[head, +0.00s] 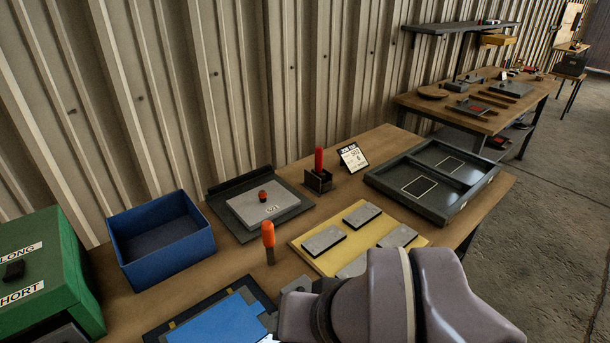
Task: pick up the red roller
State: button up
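A red cylinder (319,160), which looks like the red roller, stands upright in a small dark holder (318,181) near the back edge of the workbench. Its lower part is hidden in the holder. My arm enters at the bottom right of the view, in front of the yellow board. My gripper cannot be made out; the arm and the picture's edge hide it.
An orange-handled tool (268,234) stands upright before the holder. A grey plate with a red-topped knob (262,205) lies left, a small sign (352,157) and dark two-bay tray (374,180) right. A yellow board (303,248) with grey blocks lies in front; a blue bin (200,246) stands farther left.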

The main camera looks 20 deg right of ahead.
aim_at(318, 170)
jog(key=i+l, duration=0.1)
jog(key=l, duration=0.4)
jog(key=i+l, duration=0.1)
jog(key=l, duration=0.95)
jog(key=i+l, duration=0.15)
jog(key=l, duration=0.4)
jog(key=i+l, duration=0.1)
jog(key=l, duration=0.4)
jog(key=u, duration=0.05)
